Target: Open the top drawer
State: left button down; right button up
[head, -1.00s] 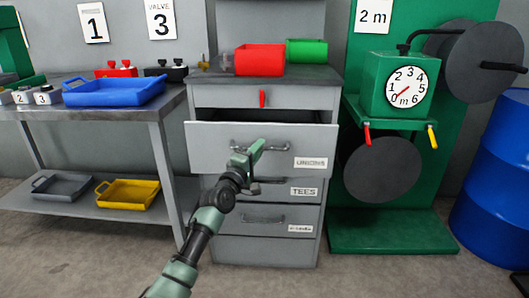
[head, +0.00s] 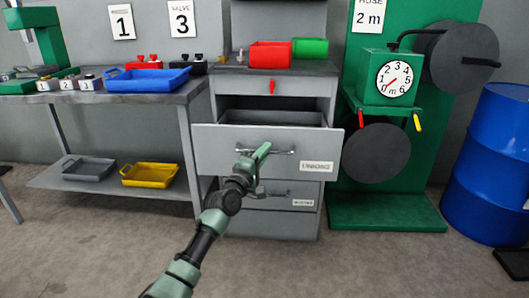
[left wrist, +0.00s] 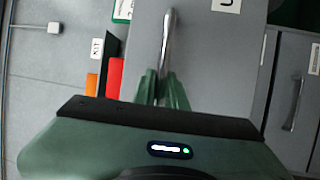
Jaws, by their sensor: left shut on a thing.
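The grey cabinet's top labelled drawer (head: 222,150) is pulled well out, with its dark inside showing behind the front panel in the head view. Its horizontal bar handle (head: 282,152) is on the front panel. My left gripper (head: 256,160) is shut on this handle. In the left wrist view the green fingers (left wrist: 161,90) are on either side of the handle's bar (left wrist: 167,40). My right gripper is in neither view.
Lower drawers (head: 255,190) are partly hidden behind the open one. A red bin (head: 270,55) and a green bin (head: 309,48) stand on the cabinet. A workbench (head: 150,98) stands left, a green hose stand (head: 385,212) and blue drum (head: 490,150) right. The floor in front is clear.

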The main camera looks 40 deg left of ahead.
pick_arm(q)
jog(key=shift+s+d, duration=0.1)
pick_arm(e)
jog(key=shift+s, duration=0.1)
pick_arm(q)
jog(key=c, duration=1.5)
grip_release()
jog(key=shift+o, duration=0.2)
jog(key=p+v, duration=0.1)
jog(key=v, duration=0.6)
jog(key=shift+s, duration=0.35)
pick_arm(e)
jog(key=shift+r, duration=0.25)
pick_arm(q)
jog(key=shift+f, duration=0.15)
